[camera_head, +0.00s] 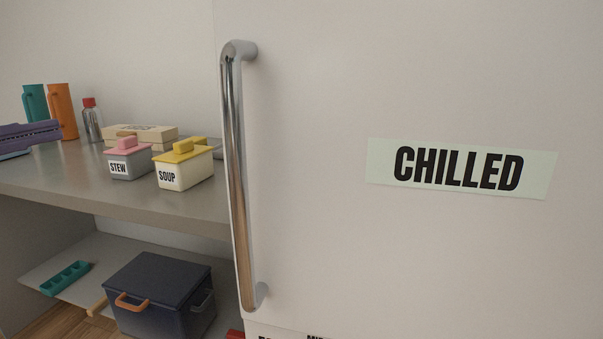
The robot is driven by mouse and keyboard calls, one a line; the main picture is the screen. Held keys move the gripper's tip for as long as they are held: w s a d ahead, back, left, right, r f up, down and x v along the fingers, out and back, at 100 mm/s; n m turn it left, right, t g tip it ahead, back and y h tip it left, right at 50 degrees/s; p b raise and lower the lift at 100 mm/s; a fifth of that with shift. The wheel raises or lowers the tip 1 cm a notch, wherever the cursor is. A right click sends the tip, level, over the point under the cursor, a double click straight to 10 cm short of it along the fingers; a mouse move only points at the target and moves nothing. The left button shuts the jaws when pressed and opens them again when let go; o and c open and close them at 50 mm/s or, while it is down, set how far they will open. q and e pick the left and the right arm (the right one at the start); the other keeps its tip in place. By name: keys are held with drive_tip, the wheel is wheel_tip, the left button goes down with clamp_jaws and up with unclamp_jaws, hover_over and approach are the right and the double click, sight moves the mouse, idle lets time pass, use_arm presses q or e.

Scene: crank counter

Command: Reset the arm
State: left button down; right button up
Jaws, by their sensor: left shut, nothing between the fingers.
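My right gripper is not in view. A large pale door (320,250) with a "CHILLED" label (460,169) fills the right side. Its long chrome handle (234,150) stands upright, with no gripper on it.
On the counter (110,190) stand a teal pitcher (36,103), an orange pitcher (63,110), a red-capped bottle (92,121), a "STEW" box (130,164) and a "SOUP" box (185,170). Below are a dark blue bin (160,290) and a teal tray (67,278). The counter's front strip is clear.

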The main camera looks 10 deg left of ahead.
use_arm(q)
drive_tip(key=s+d+f+n+y+p, duration=0.25)
drive_tip(key=d+n+y+p, duration=0.35)
drive_tip(key=n+y+p, duration=0.6)
drive_tip(key=s+d+r+n+g+h+p, duration=0.1)
drive_tip(key=s+d+n+g+p, duration=0.4)
drive_tip(key=s, duration=0.6)
drive_tip(key=s+d+r+n+g+p, duration=0.1)
drive_tip(key=s+d+n+g+p, duration=0.35)
drive_tip(key=s, duration=0.55)
wheel_tip(320, 180, up, 37)
drive_tip(key=g+p, duration=0.2)
drive_tip(key=p, duration=3.3)
drive_tip(key=shift+s+d, duration=0.15)
drive_tip(key=shift+d, duration=0.15)
drive_tip(key=shift+f, duration=0.1)
